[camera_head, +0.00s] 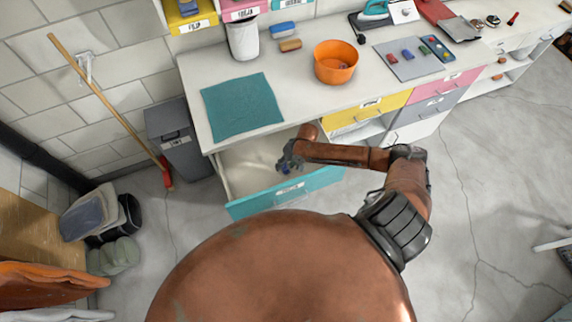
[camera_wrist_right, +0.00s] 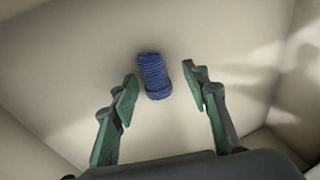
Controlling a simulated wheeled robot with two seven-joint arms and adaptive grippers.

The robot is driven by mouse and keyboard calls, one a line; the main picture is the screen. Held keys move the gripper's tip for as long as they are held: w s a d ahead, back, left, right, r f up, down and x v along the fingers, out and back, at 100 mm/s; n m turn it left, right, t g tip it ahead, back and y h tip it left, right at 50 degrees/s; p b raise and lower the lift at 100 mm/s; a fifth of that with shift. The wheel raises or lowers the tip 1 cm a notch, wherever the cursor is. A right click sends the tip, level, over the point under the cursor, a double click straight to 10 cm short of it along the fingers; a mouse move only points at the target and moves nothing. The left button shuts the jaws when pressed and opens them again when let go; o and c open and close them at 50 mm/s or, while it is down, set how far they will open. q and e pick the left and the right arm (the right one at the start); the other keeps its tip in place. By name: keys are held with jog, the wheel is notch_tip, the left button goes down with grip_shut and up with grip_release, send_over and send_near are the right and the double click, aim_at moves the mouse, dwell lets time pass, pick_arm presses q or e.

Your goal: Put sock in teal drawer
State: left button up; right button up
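The teal drawer (camera_head: 262,202) is pulled open below the counter in the head view. A small blue rolled item, which looks like the sock (camera_wrist_right: 155,76), lies on the pale drawer floor in the right wrist view. In the head view it is a small blue patch (camera_head: 285,169) beside the gripper. My right gripper (camera_head: 290,160) reaches down into the drawer. In the right wrist view its two fingers (camera_wrist_right: 159,84) are spread apart, with the sock between and just beyond the tips, seemingly not gripped. My left gripper is not in view.
A teal cloth (camera_head: 242,106) and an orange bowl (camera_head: 335,62) rest on the counter (camera_head: 290,88) above the drawer. A grey bin (camera_head: 181,146) and a broom (camera_head: 110,108) stand left of the drawer. The yellow drawer (camera_head: 366,109) to the right is closed.

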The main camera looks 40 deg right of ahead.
jog(key=v, duration=1.3)
jog(key=shift+r+p, duration=0.15)
jog(key=shift+p, duration=0.3)
jog(key=shift+w+a, duration=0.1)
jog(key=shift+w, duration=0.05)
dwell(0.4)
